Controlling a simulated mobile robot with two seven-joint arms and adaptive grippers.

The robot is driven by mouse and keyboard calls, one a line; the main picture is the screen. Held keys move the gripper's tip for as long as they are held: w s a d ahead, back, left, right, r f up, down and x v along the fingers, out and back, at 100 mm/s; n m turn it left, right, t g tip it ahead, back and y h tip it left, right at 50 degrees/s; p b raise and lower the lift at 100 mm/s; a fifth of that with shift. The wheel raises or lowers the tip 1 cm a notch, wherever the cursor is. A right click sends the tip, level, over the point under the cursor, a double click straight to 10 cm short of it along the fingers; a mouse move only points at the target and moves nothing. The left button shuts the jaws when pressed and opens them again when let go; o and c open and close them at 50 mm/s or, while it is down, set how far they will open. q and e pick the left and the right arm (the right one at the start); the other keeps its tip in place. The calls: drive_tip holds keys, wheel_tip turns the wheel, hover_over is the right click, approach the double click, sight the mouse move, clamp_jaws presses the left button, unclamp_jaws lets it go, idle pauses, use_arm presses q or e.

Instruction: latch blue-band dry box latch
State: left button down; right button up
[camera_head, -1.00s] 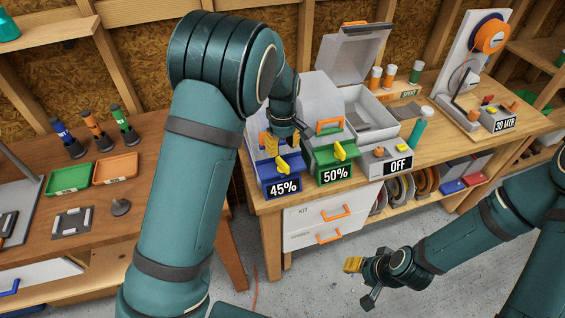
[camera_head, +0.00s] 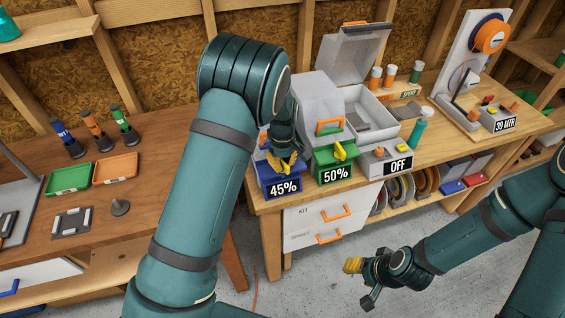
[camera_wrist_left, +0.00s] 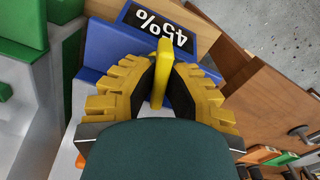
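The blue-band dry box (camera_head: 266,178) stands at the left end of the printer bench, with a 45% display on its blue front. Its yellow latch (camera_wrist_left: 163,72) stands out from the blue front in the left wrist view. My left gripper (camera_head: 283,163) is at this front. In the left wrist view its yellow fingers (camera_wrist_left: 162,78) lie on both sides of the latch, and their dark pads close in on it near the tips. My arm hides part of the box in the head view. My right gripper (camera_head: 358,284) hangs empty over the floor with its fingers apart.
The green-band dry box (camera_head: 322,155) with a 50% display and its own yellow latch stands close on the right. An open grey box (camera_head: 371,118) marked OFF is beyond it. Drawers (camera_head: 318,225) are below. A bench with green and orange trays (camera_head: 115,168) is at left.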

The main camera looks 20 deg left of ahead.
sight(282, 161)
idle(0.3)
use_arm(q)
drive_tip(key=m, duration=0.3)
drive_tip(key=shift+m+b, duration=0.3)
drive_tip(key=shift+b, duration=0.05)
drive_tip(key=c, duration=1)
unclamp_jaws()
drive_tip(key=shift+r, duration=0.15)
wheel_tip(282, 161, up, 12)
drive_tip(key=shift+f, duration=0.1)
